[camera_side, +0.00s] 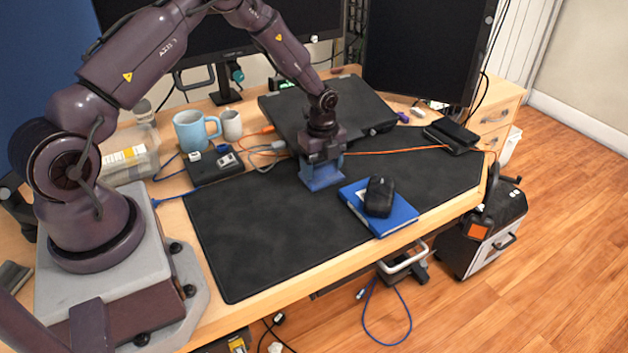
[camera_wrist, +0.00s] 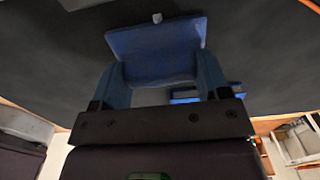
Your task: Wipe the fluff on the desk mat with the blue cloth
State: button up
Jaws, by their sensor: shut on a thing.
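My gripper (camera_side: 322,160) is low over the middle of the dark desk mat (camera_side: 255,235), pointing down. It is shut on the blue cloth (camera_side: 321,179), whose lower edge is at or very near the mat; I cannot tell if it touches. In the wrist view the cloth (camera_wrist: 155,52) spans between the two blue fingers of my gripper (camera_wrist: 160,78). A small pale tuft of fluff (camera_wrist: 157,18) shows right at the cloth's far edge in the wrist view. In the side view I cannot make out any fluff.
A blue book (camera_side: 385,220) with a black mouse (camera_side: 379,197) on it lies just right of the cloth. A closed laptop (camera_side: 300,115) is behind. A blue mug (camera_side: 195,130), grey cup (camera_side: 231,124) and black box (camera_side: 212,167) stand back left. The mat's front left is clear.

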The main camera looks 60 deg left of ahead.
jog(key=shift+s+d, duration=0.1)
dwell(0.5)
jog(key=shift+s, duration=2.2)
jog(key=shift+r, duration=0.8)
jog(key=shift+w+f, duration=0.2)
jog(key=shift+w, duration=2.35)
